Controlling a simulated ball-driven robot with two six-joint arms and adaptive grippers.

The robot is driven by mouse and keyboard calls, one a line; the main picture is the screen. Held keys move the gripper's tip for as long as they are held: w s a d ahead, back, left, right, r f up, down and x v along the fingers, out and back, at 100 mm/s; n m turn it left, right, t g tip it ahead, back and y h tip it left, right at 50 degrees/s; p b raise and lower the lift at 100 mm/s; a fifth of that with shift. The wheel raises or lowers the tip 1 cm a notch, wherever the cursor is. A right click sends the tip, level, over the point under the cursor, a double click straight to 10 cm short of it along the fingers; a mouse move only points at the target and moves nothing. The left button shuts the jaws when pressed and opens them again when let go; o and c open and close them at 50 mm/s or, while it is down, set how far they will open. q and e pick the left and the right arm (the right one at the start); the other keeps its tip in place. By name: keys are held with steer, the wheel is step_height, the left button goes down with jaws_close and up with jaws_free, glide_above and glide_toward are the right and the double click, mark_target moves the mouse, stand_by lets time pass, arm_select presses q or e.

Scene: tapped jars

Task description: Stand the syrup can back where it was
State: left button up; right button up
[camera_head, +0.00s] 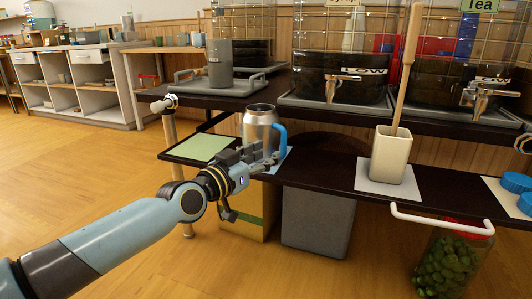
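A steel can-shaped mug (259,122) with a blue handle (281,138) stands upright at the left part of the lower dark shelf. A plain grey can (220,64) stands on a grey tray (188,88) on the upper shelf. I see no label telling which is the syrup can. My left gripper (266,160) is in front of the steel mug, at the height of its base and close to the handle. It hides the mug's foot. Whether its fingers touch or grip the handle, I cannot tell.
Two big tapped jars (340,55) (462,60) stand on the upper shelf. A cream pot (391,154) with a tall wooden handle stands on a white mat at right. A green mat (198,148) lies bare at left. A bin (318,222) and pickle jar (450,262) are below.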

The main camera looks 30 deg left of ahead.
arm_select(q)
steer(key=shift+s, duration=0.6)
steer(key=shift+s, duration=0.1)
steer(key=s+a, duration=0.1)
steer(key=s, duration=1)
steer(key=shift+s, duration=0.4)
